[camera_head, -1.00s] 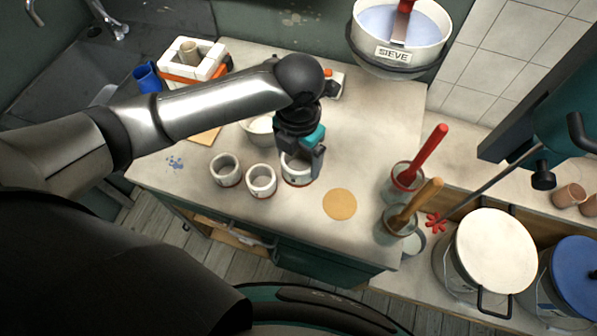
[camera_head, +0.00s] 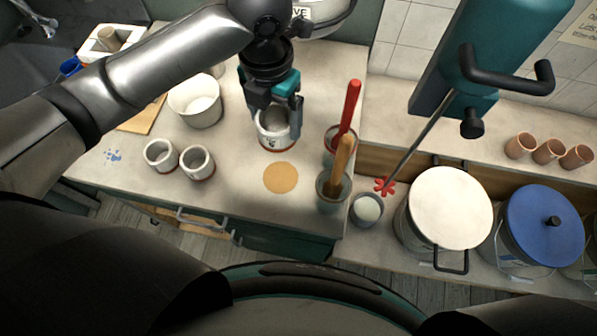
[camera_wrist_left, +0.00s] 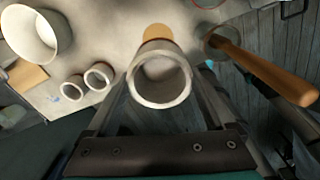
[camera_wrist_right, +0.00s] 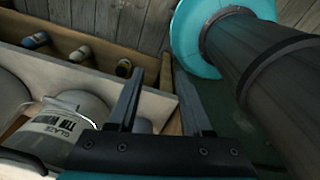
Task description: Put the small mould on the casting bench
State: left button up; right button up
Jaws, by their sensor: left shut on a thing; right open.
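My left gripper (camera_head: 274,100) is shut on a white, open-topped cylindrical mould with a reddish base band (camera_head: 275,132). The mould is upright and seems to hang just above the worktop (camera_head: 245,205), behind a round tan disc (camera_head: 281,177). In the left wrist view the mould (camera_wrist_left: 160,80) sits between the fingers, its hollow facing the camera. Two similar moulds (camera_head: 160,155) (camera_head: 197,162) stand side by side to its left. My right gripper (camera_wrist_right: 160,95) is open and empty in the right wrist view, over a low shelf. The head view does not show it.
Two pots with a red-handled tool (camera_head: 349,110) and a wooden-handled tool (camera_head: 341,160) stand close right of the held mould. A white bucket (camera_head: 195,102) is at left. Lidded buckets (camera_head: 450,208) (camera_head: 545,225) and a teal mixer (camera_head: 490,60) are further right.

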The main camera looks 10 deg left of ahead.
aim_at(274, 141)
pick_arm(q)
jog(key=shift+s+a+f+b, duration=0.1)
jog(key=shift+f+b, duration=0.15)
jog(key=shift+f, duration=3)
jog(key=shift+w+a+f+b, duration=0.15)
jog(key=shift+f+b, duration=0.1)
jog(key=shift+f, duration=2.95)
jog(key=shift+s+a+f+b, duration=0.15)
jog(key=shift+f+b, duration=0.1)
jog(key=shift+f, duration=3)
pick_arm(e)
jog(key=shift+a+f, duration=0.75)
jog(key=shift+a, duration=0.15)
pick_arm(q)
jog(key=shift+f, duration=0.1)
pick_arm(e)
jog(key=shift+f, duration=0.1)
pick_arm(q)
jog(key=o, duration=1.4)
jog(key=shift+c, duration=0.2)
jog(key=shift+r, duration=0.25)
notch_tip(274, 141, up, 12)
jog(key=shift+f+p, duration=0.1)
jog(key=shift+p, duration=0.5)
pick_arm(e)
jog(key=shift+r, duration=0.7)
